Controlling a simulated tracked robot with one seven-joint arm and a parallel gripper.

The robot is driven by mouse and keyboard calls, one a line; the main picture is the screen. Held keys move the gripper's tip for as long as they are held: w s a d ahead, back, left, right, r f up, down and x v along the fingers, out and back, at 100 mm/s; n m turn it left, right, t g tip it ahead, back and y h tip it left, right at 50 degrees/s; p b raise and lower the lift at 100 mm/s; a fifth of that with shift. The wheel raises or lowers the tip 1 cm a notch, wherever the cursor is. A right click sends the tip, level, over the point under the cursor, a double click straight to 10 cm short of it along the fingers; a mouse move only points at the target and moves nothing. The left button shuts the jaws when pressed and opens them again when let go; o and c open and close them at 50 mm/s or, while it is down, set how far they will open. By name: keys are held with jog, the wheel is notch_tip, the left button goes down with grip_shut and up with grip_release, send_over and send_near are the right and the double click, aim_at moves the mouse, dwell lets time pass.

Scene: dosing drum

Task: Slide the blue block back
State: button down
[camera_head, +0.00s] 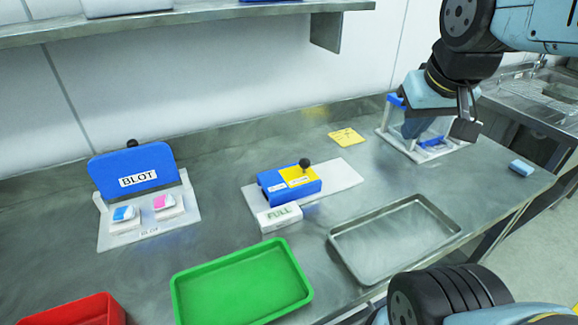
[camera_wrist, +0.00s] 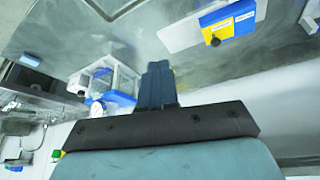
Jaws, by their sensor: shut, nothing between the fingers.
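The blue block (camera_head: 272,189) sits on a long white base plate (camera_head: 345,174) in the middle of the bench. It has a yellow labelled top section and a black knob (camera_head: 305,163). A white box reading FULL (camera_head: 279,217) stands at its front. In the wrist view the blue block (camera_wrist: 243,17) shows at the upper right, with its yellow part and knob. My gripper (camera_head: 467,122) is shut and empty, well to the right of the block, overlapping the white-framed device in the picture. Its fingers show together in the wrist view (camera_wrist: 158,82).
A white-framed device with blue parts (camera_head: 384,126) stands at the right. A metal tray (camera_head: 396,240), green tray (camera_head: 240,284) and red bin (camera_head: 75,312) lie in front. The BLOT stand (camera_head: 135,170) is at left. A yellow note (camera_head: 346,137) and small blue-white block (camera_head: 521,167) lie on the bench.

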jog(key=w+a+f+n+g+h, duration=0.4)
jog(key=w+a+f+n+g, duration=0.1)
jog(key=w+f+n, duration=0.15)
jog(key=n+t+h, duration=0.9)
jog(key=n, duration=0.9)
send_near(300, 165)
jog(key=x, duration=0.7)
jog(key=shift+w, duration=0.1)
